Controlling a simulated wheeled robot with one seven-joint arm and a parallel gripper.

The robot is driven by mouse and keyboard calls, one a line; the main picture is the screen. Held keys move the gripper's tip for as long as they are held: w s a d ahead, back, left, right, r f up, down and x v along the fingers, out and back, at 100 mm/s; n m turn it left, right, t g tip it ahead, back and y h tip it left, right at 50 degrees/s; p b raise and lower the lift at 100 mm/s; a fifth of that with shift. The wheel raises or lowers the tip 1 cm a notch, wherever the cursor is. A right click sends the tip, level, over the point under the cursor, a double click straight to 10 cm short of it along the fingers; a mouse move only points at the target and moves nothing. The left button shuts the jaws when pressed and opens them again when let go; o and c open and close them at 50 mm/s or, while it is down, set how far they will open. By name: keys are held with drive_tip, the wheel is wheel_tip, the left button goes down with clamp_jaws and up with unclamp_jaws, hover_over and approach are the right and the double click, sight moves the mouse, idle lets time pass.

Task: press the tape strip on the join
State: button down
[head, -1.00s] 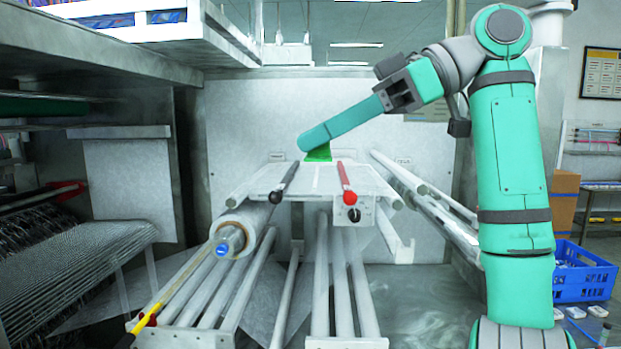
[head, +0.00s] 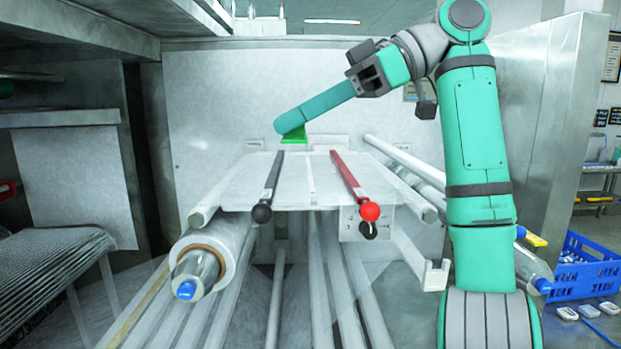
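A pale splice table (head: 235,190) is in the middle of the head view. A thin whitish strip (head: 311,178) runs front to back along its top; I cannot tell if it is the tape strip, the join or both. A bright green piece (head: 294,136) shows at the table's far edge, by the end of my arm. My gripper end (head: 291,126) appears as a rounded teal tip over this piece. Its fingers cannot be made out, nor whether it touches or holds the green piece.
A black-knobbed bar (head: 270,186) and a red-knobbed bar (head: 355,183) lie either side of the strip. A film roll (head: 215,255) and several rollers are below and left. A metal cabinet (head: 545,130) and blue crate (head: 588,268) stand at right.

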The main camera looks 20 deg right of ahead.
drive_tip(key=w+d+f, duration=0.5)
drive_tip(key=w+f, duration=0.4)
drive_tip(key=f, duration=0.3)
drive_tip(key=shift+w+d, duration=0.3)
drive_tip(key=shift+d, duration=0.05)
drive_tip(key=shift+w+f, duration=0.1)
drive_tip(key=c, duration=2)
unclamp_jaws()
drive_tip(key=shift+d, duration=0.1)
